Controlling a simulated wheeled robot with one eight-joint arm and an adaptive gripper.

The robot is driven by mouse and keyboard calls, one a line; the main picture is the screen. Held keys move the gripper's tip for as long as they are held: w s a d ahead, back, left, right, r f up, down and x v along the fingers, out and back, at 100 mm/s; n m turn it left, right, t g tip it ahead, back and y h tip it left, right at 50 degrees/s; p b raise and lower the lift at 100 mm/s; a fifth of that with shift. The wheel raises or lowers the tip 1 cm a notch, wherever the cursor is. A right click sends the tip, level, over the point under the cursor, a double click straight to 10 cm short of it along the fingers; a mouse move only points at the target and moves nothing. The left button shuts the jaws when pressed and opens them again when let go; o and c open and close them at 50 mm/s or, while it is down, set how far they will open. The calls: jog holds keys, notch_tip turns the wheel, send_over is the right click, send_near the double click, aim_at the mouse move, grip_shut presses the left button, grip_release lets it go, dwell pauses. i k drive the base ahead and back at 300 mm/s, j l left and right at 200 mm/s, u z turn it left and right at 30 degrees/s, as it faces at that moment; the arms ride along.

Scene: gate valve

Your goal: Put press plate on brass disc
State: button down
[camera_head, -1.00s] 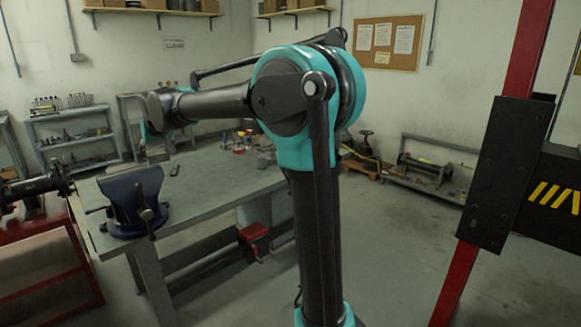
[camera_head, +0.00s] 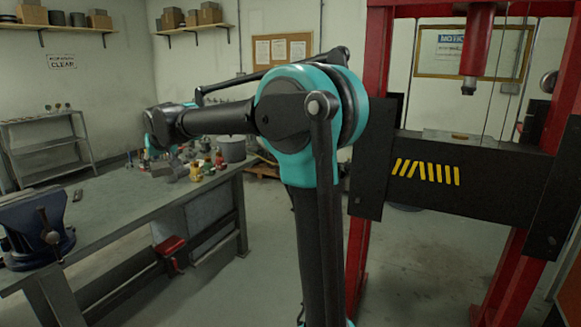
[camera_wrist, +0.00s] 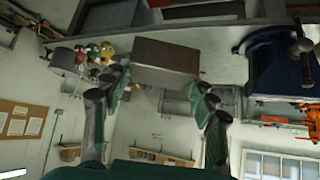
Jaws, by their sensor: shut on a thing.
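My gripper (camera_wrist: 158,80) is shut on a grey-brown rectangular block, the press plate (camera_wrist: 165,56), which sits between the fingers in the wrist view. In the head view the gripper end of my arm is at the left, above the workbench, and the plate (camera_head: 171,168) is small there. A small brass-coloured round thing, likely the brass disc (camera_head: 459,136), lies on the bed of the red press at the right, below its ram. The plate is far to the left of it.
The red press (camera_head: 480,40) has a black crossbeam with yellow stripes (camera_head: 425,172). The workbench (camera_head: 120,205) carries a blue vise (camera_head: 35,228), a grey bucket (camera_head: 232,149) and several small coloured items. Open floor lies between bench and press.

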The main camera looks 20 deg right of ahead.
aim_at(460, 134)
jog(key=z, duration=0.4)
jog(key=k+l+z, duration=0.1)
jog(key=z, duration=0.35)
jog(key=l+z, duration=0.1)
jog(key=z, duration=0.3)
jog(key=k, duration=0.05)
